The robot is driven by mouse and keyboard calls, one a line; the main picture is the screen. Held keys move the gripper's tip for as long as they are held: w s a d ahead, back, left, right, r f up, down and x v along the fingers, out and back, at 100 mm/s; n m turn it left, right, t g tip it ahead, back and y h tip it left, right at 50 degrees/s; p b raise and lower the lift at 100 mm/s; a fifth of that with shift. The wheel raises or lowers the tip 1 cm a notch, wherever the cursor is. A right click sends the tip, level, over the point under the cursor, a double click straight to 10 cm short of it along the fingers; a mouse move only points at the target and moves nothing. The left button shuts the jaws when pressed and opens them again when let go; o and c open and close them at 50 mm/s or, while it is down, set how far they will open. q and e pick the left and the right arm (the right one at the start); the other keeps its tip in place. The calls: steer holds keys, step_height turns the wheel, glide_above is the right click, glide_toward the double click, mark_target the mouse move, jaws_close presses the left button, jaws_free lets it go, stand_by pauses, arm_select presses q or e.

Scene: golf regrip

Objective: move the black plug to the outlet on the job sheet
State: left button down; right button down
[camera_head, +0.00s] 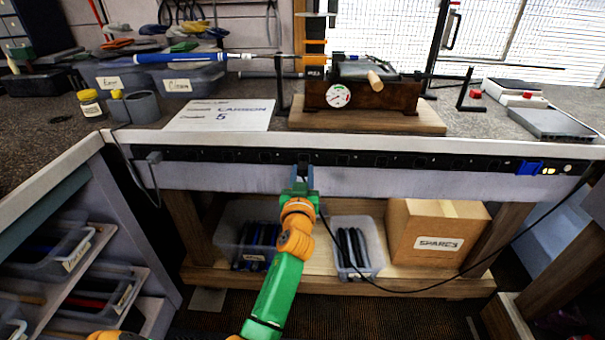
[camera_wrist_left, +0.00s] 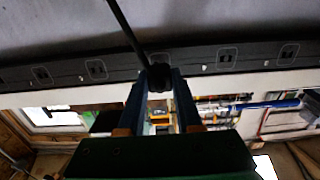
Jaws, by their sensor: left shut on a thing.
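The black plug (camera_head: 303,160) is at the front of the black outlet strip (camera_head: 230,156) along the bench edge, near the strip's middle. My left gripper (camera_head: 302,178) is shut on it from below. In the left wrist view the plug (camera_wrist_left: 159,74) sits between the two blue fingertips, against or just in front of the strip (camera_wrist_left: 200,62); I cannot tell whether it is seated. Its black cord (camera_wrist_left: 128,30) leads away from it. The job sheet (camera_head: 228,116) lies on the bench and shows a 5; its smaller print is unclear. My right gripper is out of view.
A blue plug (camera_head: 530,167) sits at the strip's right end and a grey plug (camera_head: 153,157) at its left end. A vise (camera_head: 362,94) holding a club stands on the bench. Bins (camera_head: 357,246) and a SPARES box (camera_head: 437,238) fill the shelf below.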

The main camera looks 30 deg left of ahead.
mark_target(302, 176)
arm_select(q)
steer(key=shift+b+x, duration=0.8)
steer(key=shift+x, duration=0.5)
steer(key=c, duration=0.5)
jaws_free()
steer(key=shift+s+d, duration=0.25)
steer(key=shift+s, duration=0.15)
steer(key=v, duration=0.6)
steer(key=shift+s, duration=0.15)
